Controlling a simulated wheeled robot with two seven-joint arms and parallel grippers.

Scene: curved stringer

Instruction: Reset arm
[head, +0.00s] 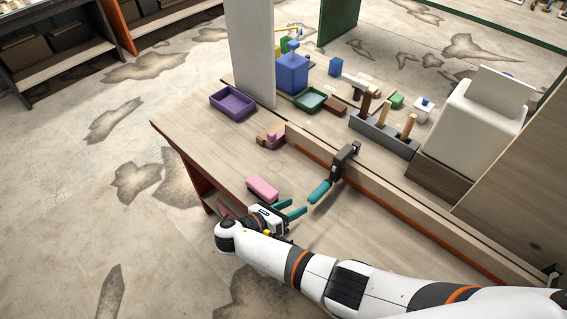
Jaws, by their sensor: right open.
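My right gripper (297,207) is low over the wooden bench (200,140). Its two teal fingers are apart, with nothing seen between them. Its fingertips point right, toward the teal handle (319,192) of a black clamp (345,160), and a small gap shows between them. The clamp sits on the long wooden stringer (375,195), which runs across the bench with an orange strip along its side. A pink block (263,188) lies just behind the gripper. My left gripper is not in view.
A purple tray (233,103), a small pink-and-brown object (271,137) and a green tray (310,99) lie farther back. A grey tool holder (384,134) and a white box (473,120) stand beyond the stringer.

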